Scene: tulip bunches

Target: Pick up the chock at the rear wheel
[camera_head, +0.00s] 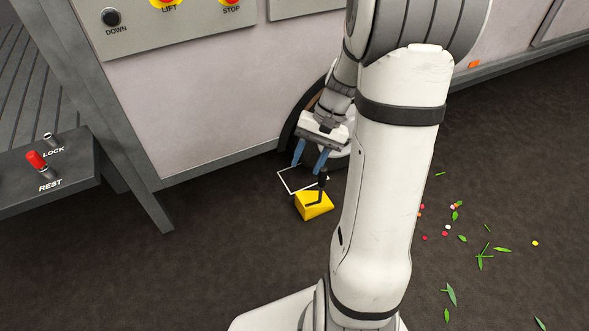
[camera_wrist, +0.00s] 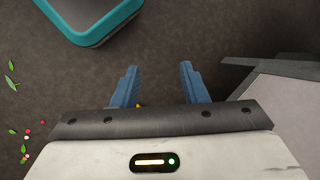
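The yellow chock (camera_head: 316,207) with a black upright handle sits on the dark floor, at the near edge of a white outlined square. A dark curved wheel or wheel arch (camera_head: 289,127) shows behind my gripper, partly hidden by my arm. My gripper (camera_head: 307,168) is open and empty, its blue fingers pointing down just above and behind the chock in the picture. The black handle's top overlaps the right finger; I cannot tell whether they touch. In the wrist view my gripper (camera_wrist: 158,68) has its fingers well apart with bare floor between the tips. A tiny yellow bit shows near the left finger's base.
A pale vehicle side panel (camera_head: 200,100) stands behind. A dark box with a red lever (camera_head: 37,160) is at left. Leaves and petals (camera_head: 480,255) litter the floor at right. A teal-edged object (camera_wrist: 92,36) shows in the wrist view.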

